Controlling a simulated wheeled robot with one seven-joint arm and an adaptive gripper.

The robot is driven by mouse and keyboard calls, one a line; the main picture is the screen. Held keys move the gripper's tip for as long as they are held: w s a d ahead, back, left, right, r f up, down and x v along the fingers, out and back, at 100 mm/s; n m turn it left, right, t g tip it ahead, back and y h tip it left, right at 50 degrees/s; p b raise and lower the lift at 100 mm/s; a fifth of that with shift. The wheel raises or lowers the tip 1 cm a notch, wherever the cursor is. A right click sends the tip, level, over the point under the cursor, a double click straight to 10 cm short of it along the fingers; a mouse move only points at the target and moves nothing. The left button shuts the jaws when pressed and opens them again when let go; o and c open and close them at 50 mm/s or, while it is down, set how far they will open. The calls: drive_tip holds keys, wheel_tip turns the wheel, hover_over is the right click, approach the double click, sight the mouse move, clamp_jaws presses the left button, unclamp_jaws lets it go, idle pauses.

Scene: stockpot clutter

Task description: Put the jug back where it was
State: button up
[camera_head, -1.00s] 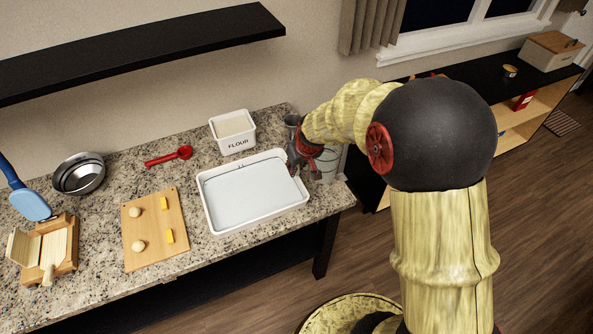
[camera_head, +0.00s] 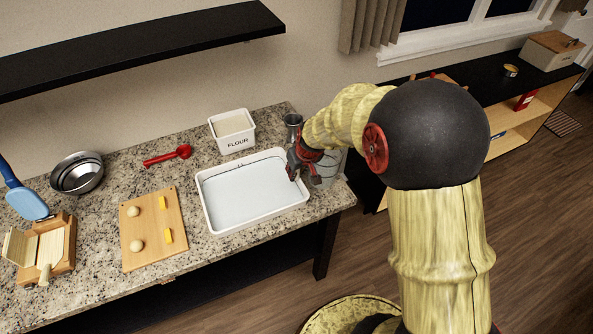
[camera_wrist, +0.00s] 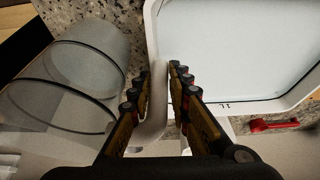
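The jug (camera_head: 327,167) is a clear glass cylinder at the right end of the counter, beside the white tray (camera_head: 206,207). My gripper (camera_head: 298,170) covers part of it in the head view. In the wrist view the jug (camera_wrist: 62,85) lies left of my fingers, its glass wall and dark rim lines showing. My gripper (camera_wrist: 160,75) has its fingers close together on either side of a pale, curved strip, which looks like the jug's handle. Whether the jug's base touches the counter is hidden.
A grey metal cup (camera_head: 293,122) and flour tub (camera_head: 233,143) stand behind the tray. The counter's right edge is close to the jug.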

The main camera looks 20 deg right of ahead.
drive_tip(key=o, duration=0.4)
drive_tip(key=shift+r, duration=0.15)
drive_tip(key=shift+r+p, duration=0.3)
drive_tip(key=shift+p, duration=0.05)
drive_tip(key=s+a+f+p+v, duration=0.1)
drive_tip(key=s+a+v, duration=0.1)
drive_tip(key=v, duration=1.1)
drive_tip(key=s+a+f+p+v, duration=0.1)
drive_tip(key=s+a+p+v, duration=0.1)
drive_tip(key=v, duration=1.1)
drive_tip(key=s+a+r+t, duration=0.1)
drive_tip(key=s+r, duration=0.3)
drive_tip(key=s, duration=0.9)
drive_tip(key=shift+s+a, duration=0.4)
drive_tip(key=shift+a, duration=0.3)
